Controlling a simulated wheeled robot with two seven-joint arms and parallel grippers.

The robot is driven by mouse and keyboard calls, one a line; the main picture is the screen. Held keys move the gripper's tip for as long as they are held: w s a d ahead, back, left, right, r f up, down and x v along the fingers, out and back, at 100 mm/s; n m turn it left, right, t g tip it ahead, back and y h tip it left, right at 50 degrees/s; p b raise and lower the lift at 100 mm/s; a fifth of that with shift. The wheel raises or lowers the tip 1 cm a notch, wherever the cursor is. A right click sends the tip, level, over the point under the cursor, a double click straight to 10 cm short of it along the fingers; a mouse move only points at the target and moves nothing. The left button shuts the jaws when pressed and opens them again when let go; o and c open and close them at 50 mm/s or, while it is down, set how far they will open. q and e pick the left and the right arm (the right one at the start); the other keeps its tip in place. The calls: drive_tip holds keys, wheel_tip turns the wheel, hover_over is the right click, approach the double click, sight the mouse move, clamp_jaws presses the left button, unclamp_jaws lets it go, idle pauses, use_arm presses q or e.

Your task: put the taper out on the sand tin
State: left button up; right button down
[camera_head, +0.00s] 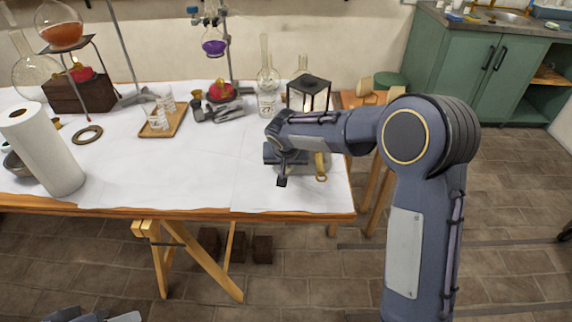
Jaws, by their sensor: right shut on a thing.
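My right gripper (283,172) is low over the right front part of the white-covered table, pointing down. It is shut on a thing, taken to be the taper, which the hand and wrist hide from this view. I cannot make out a flame. The sand tin cannot be made out clearly; the gripper and forearm cover that part of the table. A small brass-coloured piece (320,168) shows just right of the gripper. Part of my left arm shows at the bottom left edge, and its gripper's state cannot be told.
A black lantern (308,93) and glass flasks (267,92) stand behind my right forearm. The cloth's front middle is clear.

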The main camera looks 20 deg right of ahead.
drive_tip(key=shift+f+b, duration=0.15)
drive_tip(key=shift+b, duration=0.15)
drive_tip(key=c, duration=1.2)
unclamp_jaws()
drive_tip(key=v, duration=0.8)
